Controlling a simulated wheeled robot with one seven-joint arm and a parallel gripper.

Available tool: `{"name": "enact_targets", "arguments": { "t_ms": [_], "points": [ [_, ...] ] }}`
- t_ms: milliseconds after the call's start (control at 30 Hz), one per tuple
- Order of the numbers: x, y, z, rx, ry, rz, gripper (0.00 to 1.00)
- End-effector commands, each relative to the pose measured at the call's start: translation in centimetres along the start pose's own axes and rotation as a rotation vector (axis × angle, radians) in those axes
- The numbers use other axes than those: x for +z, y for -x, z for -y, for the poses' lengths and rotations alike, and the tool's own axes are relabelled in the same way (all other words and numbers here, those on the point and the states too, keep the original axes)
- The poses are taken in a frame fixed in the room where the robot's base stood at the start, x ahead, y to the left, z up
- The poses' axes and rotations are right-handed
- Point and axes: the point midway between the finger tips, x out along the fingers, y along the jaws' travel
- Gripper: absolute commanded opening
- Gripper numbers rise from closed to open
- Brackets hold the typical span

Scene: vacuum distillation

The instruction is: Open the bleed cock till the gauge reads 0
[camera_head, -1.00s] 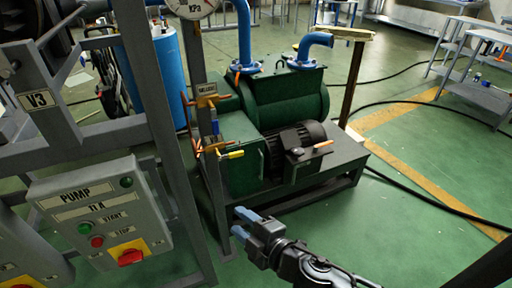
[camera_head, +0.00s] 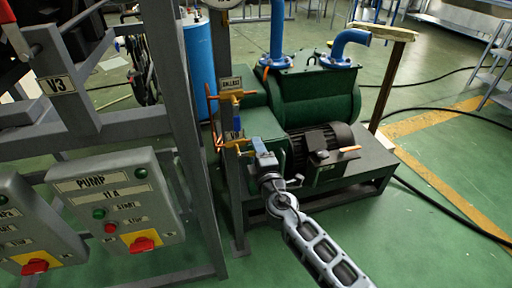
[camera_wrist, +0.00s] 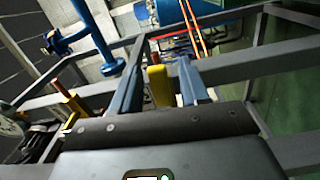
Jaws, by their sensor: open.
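A yellow-handled cock (camera_head: 239,144) sits low on the grey post in the head view, its label not visible. I cannot tell for sure that it is the bleed cock. My gripper (camera_head: 258,148) is beside it from the right and covers part of it. In the wrist view, a yellow handle (camera_wrist: 158,86) stands between the spread fingers of my gripper (camera_wrist: 159,80), with space visible on both sides. Above on the post is another yellow handle (camera_head: 232,95) under a small plate that seems to read BALLAST. The gauge (camera_head: 222,3) is cut off at the top; its reading is hidden.
The green pump (camera_head: 315,100) and its dark motor (camera_head: 322,138) stand on a grey frame behind my gripper. Copper-coloured pipes (camera_head: 212,118) run beside the post. A PUMP control box (camera_head: 120,200) is at left.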

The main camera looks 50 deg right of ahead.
Motion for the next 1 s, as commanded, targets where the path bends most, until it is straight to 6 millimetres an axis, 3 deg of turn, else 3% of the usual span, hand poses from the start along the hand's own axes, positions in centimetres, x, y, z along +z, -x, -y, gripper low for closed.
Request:
{"name": "enact_targets", "arguments": {
  "t_ms": [133,467,900,1000],
  "points": [
    [0.02,-1.17,0.01,-0.001,0.0,0.001,0.45],
    [0.02,-1.42,0.06,-0.001,-0.001,0.0,0.44],
    [0.01,-1.4,0.05,-0.001,-0.001,0.0,0.02],
    [0.0,-1.39,0.06,-0.001,-0.001,-0.001,0.0]
  ]
}}
